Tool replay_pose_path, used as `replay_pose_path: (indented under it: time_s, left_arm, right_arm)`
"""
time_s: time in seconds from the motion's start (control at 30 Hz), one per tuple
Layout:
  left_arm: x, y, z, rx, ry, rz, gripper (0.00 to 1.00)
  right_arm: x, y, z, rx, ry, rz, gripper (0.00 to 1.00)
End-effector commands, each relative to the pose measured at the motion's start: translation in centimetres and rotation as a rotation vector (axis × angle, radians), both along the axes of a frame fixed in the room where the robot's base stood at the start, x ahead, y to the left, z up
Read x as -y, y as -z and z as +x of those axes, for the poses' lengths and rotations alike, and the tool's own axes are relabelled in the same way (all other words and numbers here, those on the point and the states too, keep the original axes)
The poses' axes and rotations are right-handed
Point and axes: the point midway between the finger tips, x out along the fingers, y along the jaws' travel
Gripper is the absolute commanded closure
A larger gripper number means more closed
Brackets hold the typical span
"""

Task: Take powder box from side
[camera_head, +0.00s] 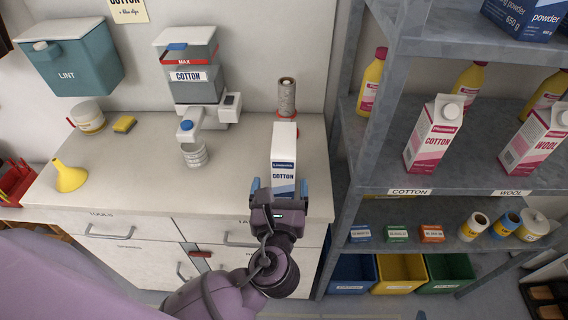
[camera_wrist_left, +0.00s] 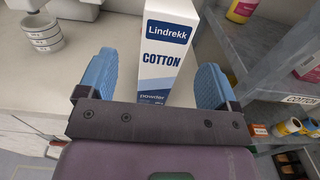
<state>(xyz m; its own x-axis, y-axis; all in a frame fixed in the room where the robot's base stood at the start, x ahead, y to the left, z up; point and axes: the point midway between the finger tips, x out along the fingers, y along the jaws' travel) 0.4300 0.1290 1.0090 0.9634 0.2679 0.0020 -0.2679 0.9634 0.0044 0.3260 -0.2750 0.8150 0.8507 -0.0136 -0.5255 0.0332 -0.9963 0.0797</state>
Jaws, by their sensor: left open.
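The powder box (camera_head: 284,145) is a tall white carton with a blue lower part, labelled Lindrekk COTTON. It stands upright near the right end of the light counter, and it also shows in the left wrist view (camera_wrist_left: 166,50). My left gripper (camera_head: 279,187) is open at the front of the box. In the left wrist view, its blue fingers (camera_wrist_left: 156,70) appear either side of the box, with visible gaps. The lower end of the box is hidden behind the gripper body.
A grey cylinder (camera_head: 286,97) on a red base stands behind the box. A grey metal shelf (camera_head: 347,150) with cartons and bottles rises close on the right.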

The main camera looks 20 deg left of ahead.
Motion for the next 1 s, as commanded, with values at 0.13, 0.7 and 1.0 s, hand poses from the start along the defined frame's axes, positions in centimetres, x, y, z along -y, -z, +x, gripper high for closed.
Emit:
replay_pose_path:
  time_s: [0.13, 0.7, 1.0]
  left_arm:
    - [-0.5, 0.0, 1.9, 0.001, -0.001, -0.001, 0.15]
    - [-1.6, 0.0, 7.3, 0.0, 0.001, -0.004, 0.15]
    - [-1.7, 0.1, 7.8, -0.003, 0.001, -0.005, 0.15]
  right_arm:
    - [0.1, -0.2, 0.0, 0.002, -0.002, -0.002, 0.04]
    - [0.2, -0.7, 0.1, 0.006, -0.005, -0.007, 0.04]
    - [0.2, -0.7, 0.2, 0.006, -0.004, -0.008, 0.04]
